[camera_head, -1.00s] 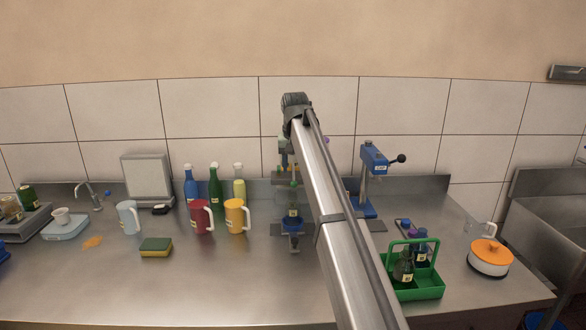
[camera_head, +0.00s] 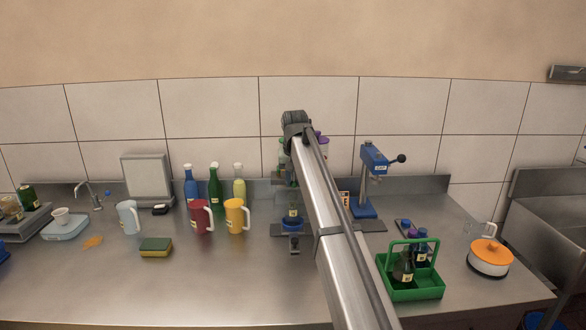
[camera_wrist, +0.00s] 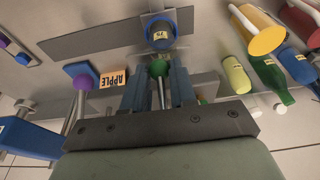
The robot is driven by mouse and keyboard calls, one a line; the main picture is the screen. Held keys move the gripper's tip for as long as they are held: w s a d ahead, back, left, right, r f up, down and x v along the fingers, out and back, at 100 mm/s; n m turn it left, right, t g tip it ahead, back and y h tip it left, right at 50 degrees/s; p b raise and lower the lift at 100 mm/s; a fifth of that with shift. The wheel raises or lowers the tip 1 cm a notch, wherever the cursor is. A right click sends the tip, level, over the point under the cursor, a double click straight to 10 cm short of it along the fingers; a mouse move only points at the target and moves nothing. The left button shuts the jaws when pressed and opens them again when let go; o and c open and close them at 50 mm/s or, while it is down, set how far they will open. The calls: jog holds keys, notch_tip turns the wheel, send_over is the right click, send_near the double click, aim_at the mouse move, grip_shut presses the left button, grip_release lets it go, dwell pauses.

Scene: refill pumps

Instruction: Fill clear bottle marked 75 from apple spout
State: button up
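My gripper (camera_wrist: 158,88) points down, a finger on each side of a round green knob (camera_wrist: 158,68) on a metal rod. The fingers stay apart; I cannot tell whether they touch the knob. In the head view my own arm hides the gripper. In the wrist view a dark-looking bottle (camera_wrist: 160,33) stands in a blue holder just in front of the knob; its label starts with what looks like a 7, not fully readable. It also shows in the head view (camera_head: 293,211). An orange APPLE sign (camera_wrist: 113,78) stands beside the station, and shows in the head view (camera_head: 344,197).
A blue press marked CAP (camera_head: 374,160) stands right of the station. A green carrier (camera_head: 411,293) holds dark bottles at the front right. Red (camera_head: 200,217) and yellow pitchers (camera_head: 236,216) stand to the left. The front middle of the counter is clear.

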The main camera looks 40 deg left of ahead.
aim_at(294, 193)
jog(key=c, duration=0.3)
jog(key=shift+f, duration=2.55)
